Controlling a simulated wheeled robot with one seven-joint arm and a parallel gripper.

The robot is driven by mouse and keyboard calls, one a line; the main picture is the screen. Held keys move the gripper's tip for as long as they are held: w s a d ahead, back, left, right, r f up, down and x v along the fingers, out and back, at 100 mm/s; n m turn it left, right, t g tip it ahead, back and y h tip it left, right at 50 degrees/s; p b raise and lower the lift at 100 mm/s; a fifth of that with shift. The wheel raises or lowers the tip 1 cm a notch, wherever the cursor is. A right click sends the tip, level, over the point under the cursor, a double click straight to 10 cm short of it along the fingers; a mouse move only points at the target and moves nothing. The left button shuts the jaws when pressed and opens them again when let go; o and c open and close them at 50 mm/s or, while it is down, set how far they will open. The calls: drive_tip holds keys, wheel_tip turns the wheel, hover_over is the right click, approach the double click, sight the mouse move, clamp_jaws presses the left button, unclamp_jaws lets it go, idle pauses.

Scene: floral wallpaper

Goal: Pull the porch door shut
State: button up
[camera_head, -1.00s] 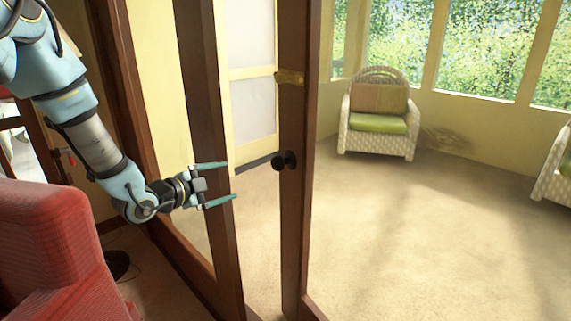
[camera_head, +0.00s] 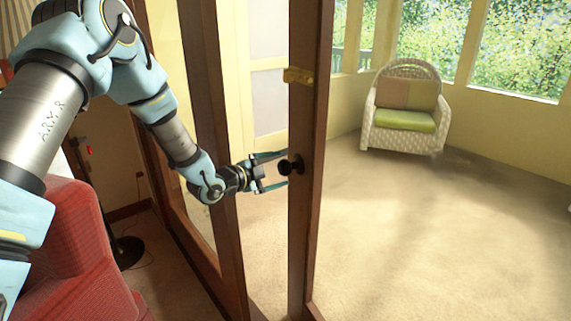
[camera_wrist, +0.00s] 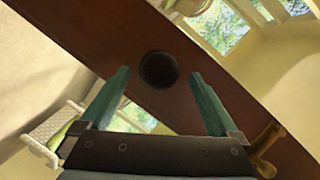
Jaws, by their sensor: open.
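The porch door's brown wooden edge post (camera_head: 309,100) stands upright in the head view, with a dark round knob (camera_head: 291,166) at mid height. The door stands ajar, with a gap to the brown post (camera_head: 206,110) on its left. My gripper (camera_head: 286,168) reaches across this gap from the left, open, its teal fingertips at the knob. In the wrist view the knob (camera_wrist: 158,69) appears centred between the open fingers (camera_wrist: 159,76), against the brown wood (camera_wrist: 225,95). I cannot tell whether the tips reach around the knob or stop just short.
A brass-coloured fitting (camera_head: 299,76) sits on the door post above the knob. A red armchair (camera_head: 85,245) is close at the lower left, beneath my arm. A white wicker chair (camera_head: 404,110) stands beyond the door at the back. The porch floor (camera_head: 440,240) is clear.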

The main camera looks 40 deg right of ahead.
sight(281, 169)
drive_tip(key=shift+p+x, duration=0.35)
drive_tip(key=shift+x, duration=1.35)
clamp_jaws()
